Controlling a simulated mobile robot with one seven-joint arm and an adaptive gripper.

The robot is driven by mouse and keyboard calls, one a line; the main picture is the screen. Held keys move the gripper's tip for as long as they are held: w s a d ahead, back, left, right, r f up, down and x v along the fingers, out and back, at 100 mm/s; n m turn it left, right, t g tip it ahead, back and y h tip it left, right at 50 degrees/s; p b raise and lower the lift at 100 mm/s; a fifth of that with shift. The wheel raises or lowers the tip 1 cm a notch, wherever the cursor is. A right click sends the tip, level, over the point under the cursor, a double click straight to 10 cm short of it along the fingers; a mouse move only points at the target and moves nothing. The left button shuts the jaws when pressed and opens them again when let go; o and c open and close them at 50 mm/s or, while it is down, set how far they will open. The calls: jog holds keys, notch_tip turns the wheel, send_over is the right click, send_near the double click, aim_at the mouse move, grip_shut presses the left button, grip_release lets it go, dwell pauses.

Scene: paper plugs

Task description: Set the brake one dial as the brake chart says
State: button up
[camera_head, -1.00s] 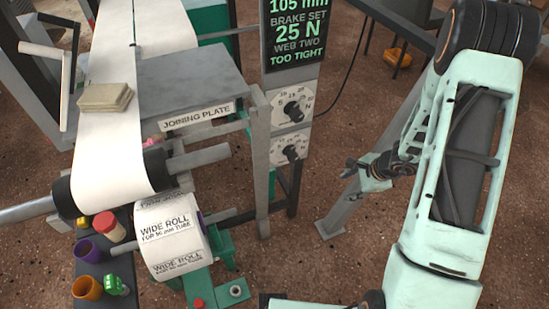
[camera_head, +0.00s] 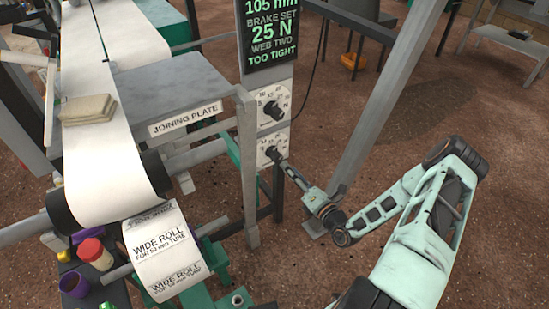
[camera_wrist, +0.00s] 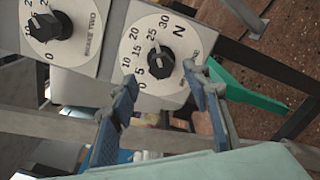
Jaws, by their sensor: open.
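A panel carries two white dials with black knobs. The upper dial (camera_head: 272,104) and the lower dial (camera_head: 265,151) show in the head view. In the wrist view, one dial reading BRAKE TWO (camera_wrist: 45,41) is at upper left. The other dial (camera_wrist: 172,28), marked up to 30 N, lies just beyond my fingertips; its name is not readable. My gripper (camera_wrist: 161,80) is open, its blue fingers either side of that dial's knob (camera_wrist: 160,63) in the picture; contact is unclear. In the head view my gripper (camera_head: 280,163) is at the lower dial. No brake chart is recognisable.
A screen (camera_head: 268,50) above the dials reads 105 mm, BRAKE SET 25 N, WEB TWO TOO TIGHT. The joining plate (camera_head: 165,85) and wide roll (camera_head: 165,250) are left of the panel. A grey slanted post (camera_head: 375,105) stands to its right.

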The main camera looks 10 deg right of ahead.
aim_at(280, 158)
jog(key=b+x, duration=0.1)
jog(key=x, duration=0.7)
jog(key=shift+w+a, duration=0.25)
jog(key=shift+w, duration=0.05)
jog(key=c, duration=1.2)
